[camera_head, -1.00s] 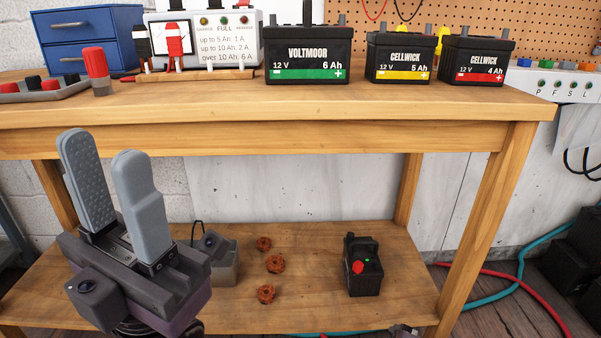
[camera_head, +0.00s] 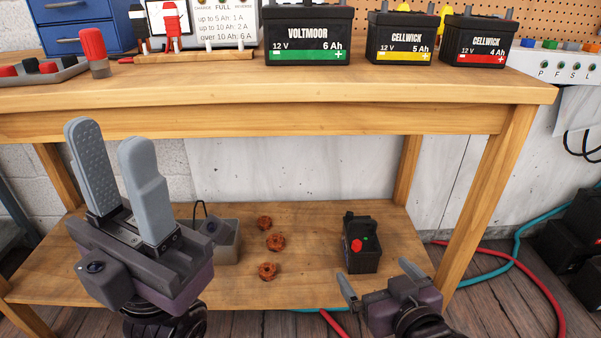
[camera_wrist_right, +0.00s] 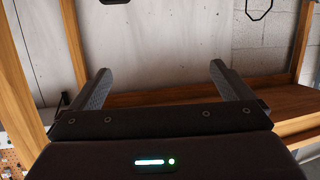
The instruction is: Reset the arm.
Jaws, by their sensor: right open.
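My left gripper (camera_head: 109,135) is at the left in the head view, in front of the wooden workbench (camera_head: 300,119). Its two grey fingers point up with a narrow gap and nothing between them, so it is open. My right gripper (camera_head: 380,279) is low in the head view, in front of the lower shelf's front edge, close to a small black device (camera_head: 361,256) with a red and a green button. Its fingers are wide apart and empty. In the right wrist view the same gripper (camera_wrist_right: 161,72) shows open fingers with nothing held.
On the benchtop stand a VOLTMOOR battery (camera_head: 309,45), two CELLWICK batteries (camera_head: 400,45) (camera_head: 477,45) and a blue drawer box (camera_head: 85,25). The lower shelf (camera_head: 320,282) carries several copper-coloured coils (camera_head: 275,242) and a grey container (camera_head: 229,248). Hoses lie on the floor at right.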

